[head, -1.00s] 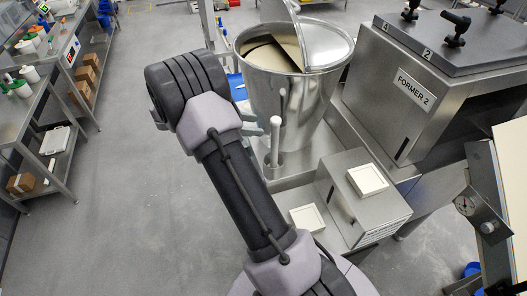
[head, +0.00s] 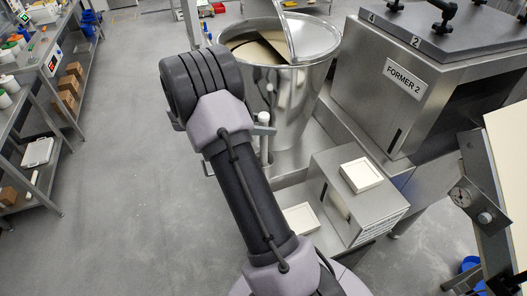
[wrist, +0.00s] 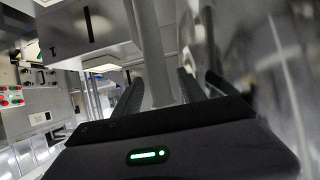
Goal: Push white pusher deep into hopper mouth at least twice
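The white pusher (head: 264,142) stands upright beside the metal hopper (head: 298,98), its lower end in a holder. In the wrist view the pusher (wrist: 153,50) runs up between the two dark fingers of my gripper (wrist: 160,92). The fingers appear spread on either side of it, and I see no clear grip. In the head view my arm hides most of the gripper. The hopper's mouth is open at the top, with tan, flat-looking pieces inside.
The machine marked FORMER 2 (head: 405,80) stands right of the hopper. A steel box with a pale square tray (head: 361,175) is in front, and another pale tray (head: 300,218) lies lower. Shelving (head: 40,130) stands at left. The floor between is clear.

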